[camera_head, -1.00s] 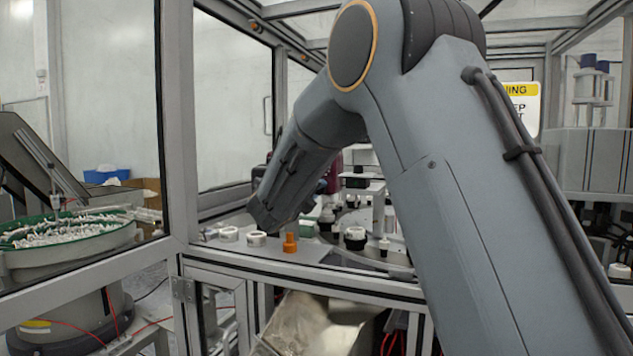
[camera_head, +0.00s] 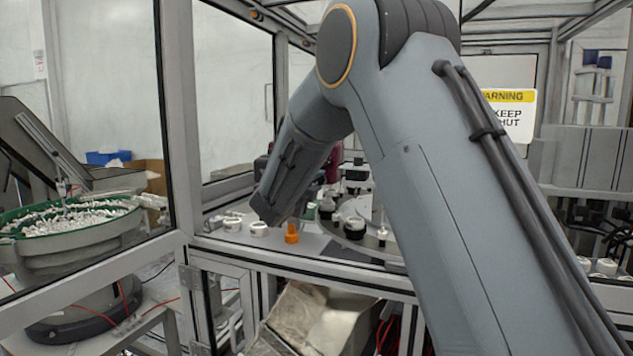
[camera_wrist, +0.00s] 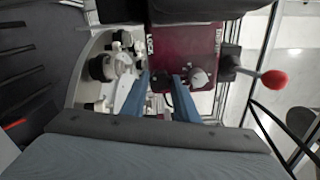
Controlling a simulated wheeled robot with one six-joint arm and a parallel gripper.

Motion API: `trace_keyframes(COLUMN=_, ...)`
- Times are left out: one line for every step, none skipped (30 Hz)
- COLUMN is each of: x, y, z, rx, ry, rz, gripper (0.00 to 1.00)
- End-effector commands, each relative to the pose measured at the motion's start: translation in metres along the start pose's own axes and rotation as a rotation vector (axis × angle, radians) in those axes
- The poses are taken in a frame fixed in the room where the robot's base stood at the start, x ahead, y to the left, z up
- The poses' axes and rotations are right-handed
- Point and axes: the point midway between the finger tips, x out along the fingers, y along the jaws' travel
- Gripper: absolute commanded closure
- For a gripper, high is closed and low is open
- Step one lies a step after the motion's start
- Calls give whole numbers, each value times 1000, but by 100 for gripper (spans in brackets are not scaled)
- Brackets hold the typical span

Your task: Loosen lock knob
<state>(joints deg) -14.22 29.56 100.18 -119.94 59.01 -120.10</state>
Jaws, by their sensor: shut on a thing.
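In the wrist view, the two blue fingers of my gripper (camera_wrist: 162,80) reach forward in front of a dark red block (camera_wrist: 186,42). They are shut on a small dark knob (camera_wrist: 160,82) between their tips, which I take to be the lock knob. It is small and partly hidden, so its exact shape is unclear. In the head view, my arm leans into the cell, and my gripper and the knob are hidden behind it. Part of the dark red block (camera_head: 333,166) shows past the arm.
A red ball-ended lever (camera_wrist: 274,79) stands right of the fingers. Black and white parts (camera_wrist: 103,67) crowd the left. In the head view, an orange piece (camera_head: 292,234) and white caps (camera_head: 259,229) sit on the table near the frame post (camera_head: 180,235). A green-rimmed bowl feeder (camera_head: 70,222) stands at left.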

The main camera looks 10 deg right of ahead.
Motion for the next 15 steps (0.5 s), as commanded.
trace_keyframes(x=0, y=1, z=0, rx=-1, ry=1, rz=1, gripper=95)
trace_keyframes(x=0, y=1, z=0, rx=-1, ry=1, rz=1, gripper=95)
trace_keyframes(x=0, y=1, z=0, rx=0, ry=1, rz=1, gripper=95)
trace_keyframes(x=0, y=1, z=0, rx=0, ry=1, rz=1, gripper=95)
trace_keyframes(x=0, y=1, z=0, rx=0, ry=1, rz=1, gripper=95)
trace_keyframes(x=0, y=1, z=0, rx=0, ry=1, rz=1, gripper=95)
trace_keyframes(x=0, y=1, z=0, rx=0, ry=1, rz=1, gripper=69)
trace_keyframes(x=0, y=1, z=0, rx=0, ry=1, rz=1, gripper=64)
trace_keyframes(x=0, y=1, z=0, rx=0, ry=1, rz=1, gripper=58)
trace_keyframes(x=0, y=1, z=0, rx=0, ry=1, rz=1, gripper=54)
trace_keyframes(x=0, y=1, z=0, rx=0, ry=0, rz=1, gripper=54)
trace_keyframes(x=0, y=1, z=0, rx=0, ry=0, rz=1, gripper=54)
trace_keyframes(x=0, y=1, z=0, rx=0, ry=0, rz=1, gripper=54)
trace_keyframes(x=0, y=0, z=0, rx=0, ry=0, rz=0, gripper=54)
trace_keyframes(x=0, y=0, z=0, rx=1, ry=0, rz=0, gripper=54)
